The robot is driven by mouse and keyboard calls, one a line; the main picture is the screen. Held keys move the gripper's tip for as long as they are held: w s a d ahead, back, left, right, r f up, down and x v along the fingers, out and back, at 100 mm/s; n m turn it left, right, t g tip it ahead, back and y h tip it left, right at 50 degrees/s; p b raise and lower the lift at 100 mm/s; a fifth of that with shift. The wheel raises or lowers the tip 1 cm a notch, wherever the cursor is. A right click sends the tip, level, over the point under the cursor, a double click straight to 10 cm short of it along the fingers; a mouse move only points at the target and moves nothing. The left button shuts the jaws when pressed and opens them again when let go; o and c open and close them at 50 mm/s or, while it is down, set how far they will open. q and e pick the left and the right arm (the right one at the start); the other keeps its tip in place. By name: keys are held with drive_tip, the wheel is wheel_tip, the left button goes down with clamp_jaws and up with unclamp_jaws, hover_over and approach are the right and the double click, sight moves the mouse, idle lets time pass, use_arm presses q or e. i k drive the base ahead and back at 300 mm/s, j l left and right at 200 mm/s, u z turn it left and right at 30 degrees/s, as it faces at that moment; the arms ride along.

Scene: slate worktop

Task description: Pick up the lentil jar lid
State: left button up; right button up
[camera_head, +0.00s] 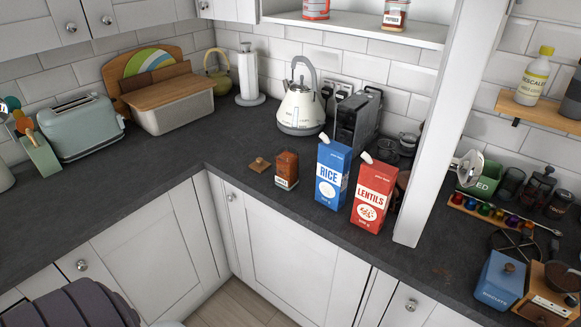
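A small brown wooden lid (260,164) with a knob lies on the slate worktop, left of a small jar. The jar (287,170) has reddish-brown contents and a pale label at its base, too small to read. It stands upright, and no knobbed lid shows on top of it. A red carton marked LENTILS (373,196) stands to the right, beside a blue carton marked RICE (332,175). Both cartons have a white spout on top. Neither of my grippers is in view.
A cream kettle (299,108) and a dark toaster-like appliance (358,122) stand behind the jar and cartons. A white post (447,130) rises right of the cartons. The worktop (190,160) left of the lid is clear, up to the mint toaster (80,128) and bread bin (172,107).

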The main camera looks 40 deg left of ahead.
sight(260, 165)
drive_tip(key=u, duration=1.35)
drive_tip(key=i+j+u, duration=0.1)
drive_tip(key=i+j, duration=0.1)
drive_tip(key=j, duration=0.05)
